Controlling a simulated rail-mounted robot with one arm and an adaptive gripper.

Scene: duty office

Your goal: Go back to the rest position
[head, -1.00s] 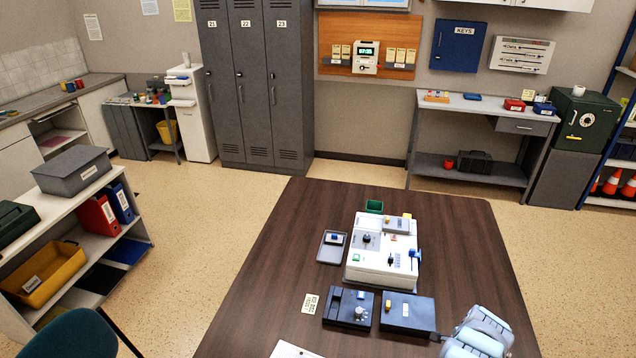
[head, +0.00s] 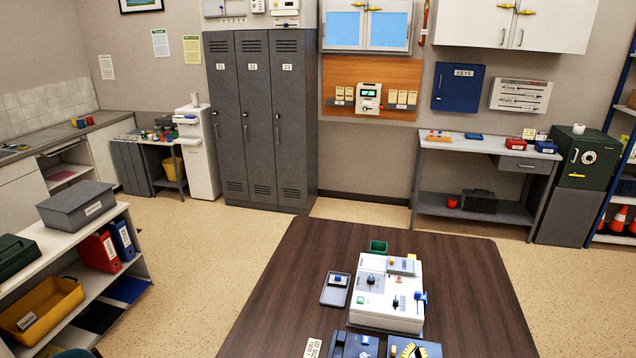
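My gripper and arm do not show in the head view at this moment, so whether it is open or shut is hidden. The dark wooden table (head: 270,300) fills the lower middle. A white device box (head: 376,317) with knobs and a blue lever at its right side stands on it. A small grey tray (head: 335,289) with a blue and white piece lies left of the box. A green open container (head: 378,247) stands behind the box. Two dark blue panels, one of them the left panel (head: 352,346), are cut by the bottom edge.
Grey lockers (head: 262,120) stand at the back. A grey side bench (head: 455,148) and a dark green safe (head: 585,158) stand at the back right. A white shelf (head: 55,245) with bins and binders is at the left. The floor (head: 200,250) between shelf and table is clear.

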